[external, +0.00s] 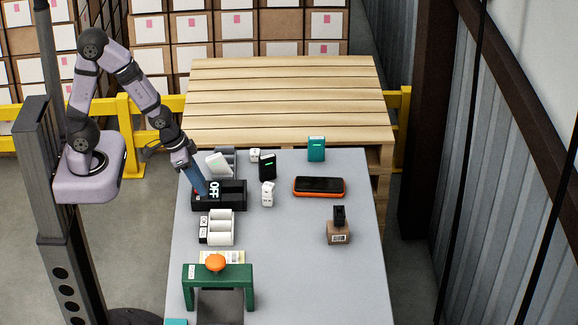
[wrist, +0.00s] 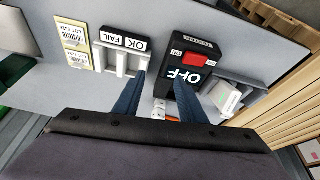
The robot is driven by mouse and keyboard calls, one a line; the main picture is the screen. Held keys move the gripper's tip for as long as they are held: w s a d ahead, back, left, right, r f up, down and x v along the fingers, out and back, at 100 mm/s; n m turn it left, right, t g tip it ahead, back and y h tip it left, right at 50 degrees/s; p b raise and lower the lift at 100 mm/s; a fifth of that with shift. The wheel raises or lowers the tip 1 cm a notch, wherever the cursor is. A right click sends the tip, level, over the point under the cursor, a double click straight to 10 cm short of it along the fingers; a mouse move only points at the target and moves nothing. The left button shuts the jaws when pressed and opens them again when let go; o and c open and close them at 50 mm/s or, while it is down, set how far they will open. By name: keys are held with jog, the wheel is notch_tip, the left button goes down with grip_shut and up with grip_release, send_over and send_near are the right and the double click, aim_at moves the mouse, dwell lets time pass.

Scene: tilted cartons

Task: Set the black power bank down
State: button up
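The black power bank (external: 267,167), with a small green light, stands upright on the grey table, right of the black tester (external: 233,198). I cannot make it out in the wrist view. My gripper (external: 201,191) is over the left part of the tester, away from the power bank. In the wrist view, the blue fingers of my gripper (wrist: 160,98) are spread apart with nothing held between them. The tester (wrist: 188,60) shows a red switch and a large OFF sign.
A white power bank (external: 217,164) leans in a grey holder behind the tester. A white tray (external: 220,229) with OK and FAIL labels is in front.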

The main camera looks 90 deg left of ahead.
jog(key=s+d+r+g, duration=0.1)
jog(key=s+r+g, duration=0.1)
jog(key=s, duration=0.3)
jog(key=s+d+r+m+g, duration=0.1)
jog(key=s+r+g, duration=0.1)
jog(key=s, duration=0.4)
jog(key=shift+d, duration=0.3)
jog(key=shift+w+r, duration=0.1)
jog(key=shift+r, duration=0.05)
dwell(0.4)
